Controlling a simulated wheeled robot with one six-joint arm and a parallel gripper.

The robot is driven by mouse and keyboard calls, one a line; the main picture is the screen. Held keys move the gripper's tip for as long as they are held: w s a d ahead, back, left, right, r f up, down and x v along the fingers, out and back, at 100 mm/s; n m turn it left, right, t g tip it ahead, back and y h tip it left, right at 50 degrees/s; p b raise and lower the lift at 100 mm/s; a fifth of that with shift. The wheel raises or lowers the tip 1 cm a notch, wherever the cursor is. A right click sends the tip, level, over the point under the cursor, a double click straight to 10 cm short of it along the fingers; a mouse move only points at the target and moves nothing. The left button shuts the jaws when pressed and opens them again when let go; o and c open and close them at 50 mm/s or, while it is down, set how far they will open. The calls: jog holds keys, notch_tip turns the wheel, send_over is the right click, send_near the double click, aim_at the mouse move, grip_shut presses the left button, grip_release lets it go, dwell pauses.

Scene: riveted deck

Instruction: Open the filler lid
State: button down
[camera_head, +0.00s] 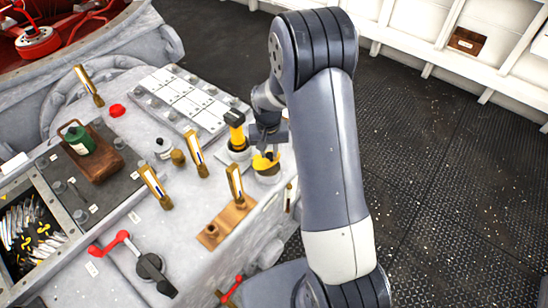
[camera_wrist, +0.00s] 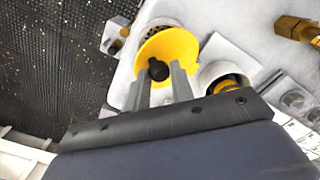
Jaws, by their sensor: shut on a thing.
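The filler lid (camera_head: 266,162) is a yellow disc at the right edge of the grey console, on a pale round filler neck (camera_head: 268,177). In the wrist view the lid (camera_wrist: 181,48) has a black knob (camera_wrist: 158,70) at its middle. My gripper (camera_wrist: 160,80) is shut on this knob, with one finger on each side. A dark, perforated surface (camera_wrist: 154,30) shows beyond the lid's far edge, inside the pale rim, so the lid does not cover the whole neck. In the head view my gripper is largely hidden behind my arm and the lid.
A yellow cylinder with a black top (camera_head: 236,130) stands close left of the lid. Brass levers (camera_head: 235,185) rise from the console nearby. A red-handled crank (camera_head: 120,245) sits at the front. The dark deck floor (camera_head: 440,170) to the right is clear.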

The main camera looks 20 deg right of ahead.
aim_at(258, 159)
jog(key=shift+w+a+r+b, duration=0.25)
jog(key=shift+w+a, duration=0.3)
jog(key=shift+w, duration=0.1)
jog(key=shift+w+a+r+b, duration=0.2)
jog(key=shift+w+a+r, duration=0.05)
jog(key=shift+w+a, duration=0.35)
jog(key=shift+w+a+f, duration=0.1)
jog(key=shift+w+a, duration=0.25)
jog(key=shift+w, duration=0.1)
jog(key=shift+s, duration=0.1)
jog(key=c, duration=1.3)
grip_release()
jog(key=shift+a, duration=0.15)
jog(key=shift+o, duration=0.2)
jog(key=shift+r, duration=0.3)
notch_tip(258, 159, up, 11)
jog(key=b, duration=0.1)
jog(key=shift+f, duration=0.15)
